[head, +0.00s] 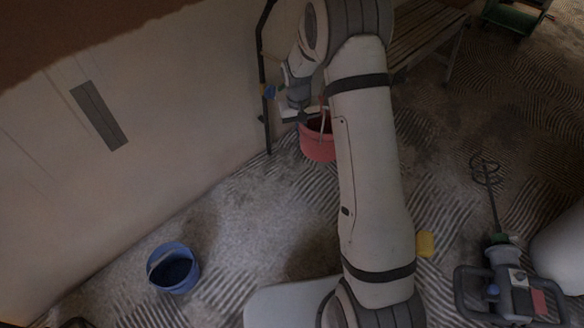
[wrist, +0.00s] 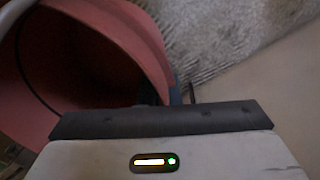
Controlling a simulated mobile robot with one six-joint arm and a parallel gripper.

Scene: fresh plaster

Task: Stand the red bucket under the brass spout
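The red bucket (head: 317,146) is by the wall in the head view, partly hidden behind my arm. Its open mouth and pink-red wall (wrist: 150,45) fill the upper left of the wrist view. My gripper (head: 291,114) is right at the bucket's upper left rim. In the wrist view the dark front bar of my gripper (wrist: 155,121) overlaps the bucket's near side. The fingertips and any grip on the rim or handle are hidden. The brass spout cannot be made out clearly.
A blue bucket (head: 173,270) stands on the floor at lower left. A mixer (head: 508,290) lies at lower right, with a yellow item (head: 425,244) nearby. A slatted wooden bench (head: 420,35) stands behind my arm. The ridged floor between blue bucket and red bucket is clear.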

